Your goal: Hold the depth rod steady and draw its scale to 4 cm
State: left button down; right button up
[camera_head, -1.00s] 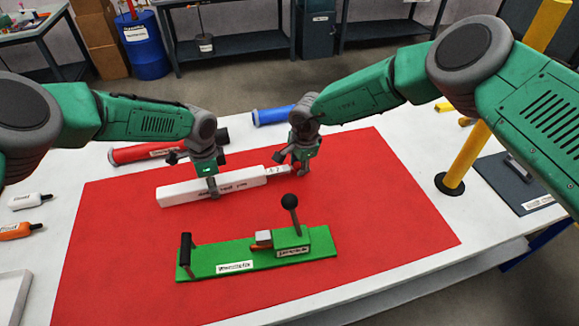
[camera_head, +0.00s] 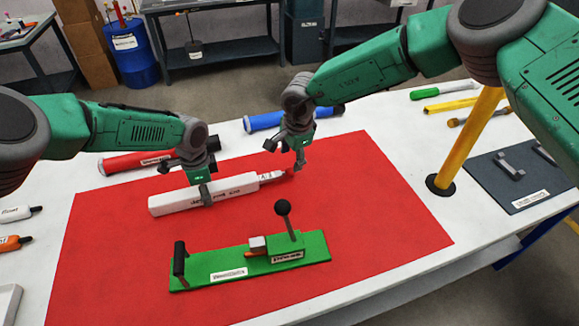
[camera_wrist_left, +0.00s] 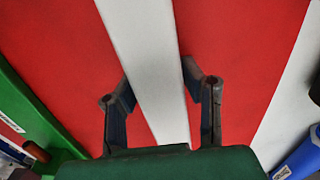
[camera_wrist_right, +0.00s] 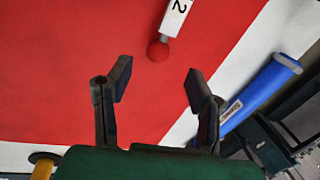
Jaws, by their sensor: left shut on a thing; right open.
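The depth rod is a long white bar (camera_head: 172,202) with dark lettering, lying on the red mat. A narrower white scale (camera_head: 270,178) sticks out of its right end, with a red ball knob (camera_head: 289,172) at its tip. In the right wrist view the scale (camera_wrist_right: 178,18) shows a "2" near the red knob (camera_wrist_right: 158,51). My left gripper (camera_head: 205,197) is shut on the bar around its middle; the bar passes between its fingers in the left wrist view (camera_wrist_left: 157,88). My right gripper (camera_head: 300,165) is open and empty, close to the knob but apart from it.
A green fixture (camera_head: 215,274) with a black ball lever stands on the red mat (camera_head: 385,215) in front of the rod. A red tube (camera_head: 125,164) and a blue tube (camera_head: 265,121) lie behind. A yellow post (camera_head: 465,140) rises at right. The mat's right part is clear.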

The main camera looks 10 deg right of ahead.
aim_at(288, 172)
jog(key=r, duration=0.3)
jog(key=s+r, duration=0.1)
jog(key=r, duration=0.1)
jog(key=shift+d, duration=0.1)
jog(key=shift+d, duration=0.15)
jog(key=c, duration=0.9)
jog(key=shift+w+d+f+t, duration=0.1)
jog(key=shift+d+t, duration=0.2)
jog(key=shift+d, duration=0.05)
grip_shut()
jog(key=s+d+f+n+t+y, duration=0.2)
jog(key=s+d+n+t, duration=0.2)
jog(key=s+d+n, duration=0.45)
jog(key=shift+n, duration=0.75)
jog(key=x, duration=0.7)
jog(key=w+a+r+x, duration=0.1)
jog(key=x, duration=0.3)
jog(key=shift+w+a+f, duration=0.1)
jog(key=shift+w+a, duration=0.2)
jog(key=shift+a, duration=0.3)
jog(key=shift+w+a+f, duration=0.1)
jog(key=shift+w+a, duration=0.2)
jog(key=shift+a, duration=0.3)
jog(key=shift+w+a+f, duration=0.1)
jog(key=shift+w+a, duration=0.25)
jog(key=shift+a, duration=0.3)
